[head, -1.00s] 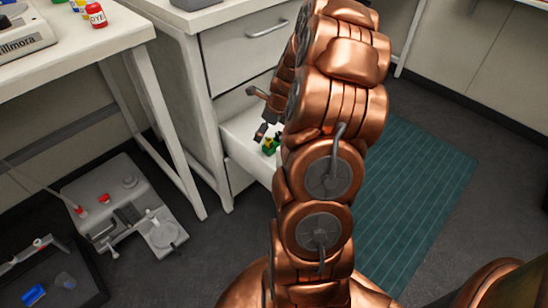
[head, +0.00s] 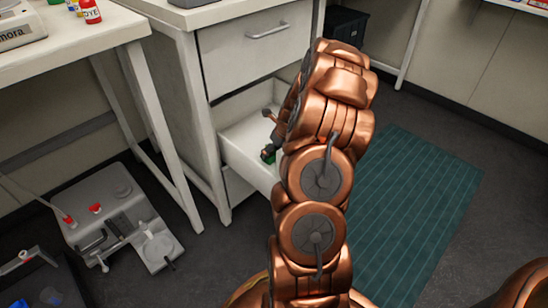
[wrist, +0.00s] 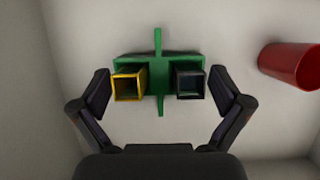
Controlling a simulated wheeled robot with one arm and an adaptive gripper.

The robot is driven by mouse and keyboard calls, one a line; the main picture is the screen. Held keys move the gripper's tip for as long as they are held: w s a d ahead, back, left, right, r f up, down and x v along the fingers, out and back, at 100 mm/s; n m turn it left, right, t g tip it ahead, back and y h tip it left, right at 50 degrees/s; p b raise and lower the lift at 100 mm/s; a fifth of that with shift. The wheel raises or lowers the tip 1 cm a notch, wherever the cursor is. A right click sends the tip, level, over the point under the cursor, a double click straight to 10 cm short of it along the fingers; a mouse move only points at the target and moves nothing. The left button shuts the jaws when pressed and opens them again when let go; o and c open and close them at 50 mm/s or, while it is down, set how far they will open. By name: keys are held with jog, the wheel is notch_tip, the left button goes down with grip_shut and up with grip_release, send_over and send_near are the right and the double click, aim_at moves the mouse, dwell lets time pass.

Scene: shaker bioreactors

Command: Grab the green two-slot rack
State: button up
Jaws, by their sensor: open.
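The green two-slot rack (wrist: 158,66) lies in the open white drawer, seen from above in the wrist view. It has a yellow-rimmed square slot (wrist: 127,85) on the left and a dark square slot (wrist: 190,83) on the right. My gripper (wrist: 158,88) is open, with one finger on each side of the two slots. I cannot tell whether the fingers touch them.
A red cylinder (wrist: 290,64) lies in the drawer to the right of the rack. The open drawer (head: 243,150) has raised walls around it, below a closed drawer (head: 255,55). A white bench (head: 75,45) stands at left, and a grey device (head: 120,215) sits on the floor.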

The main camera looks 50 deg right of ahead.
jog(key=shift+w+f, duration=0.2)
jog(key=shift+f, duration=0.3)
jog(key=shift+c, duration=0.2)
jog(key=c, duration=0.8)
jog(key=shift+r, duration=0.15)
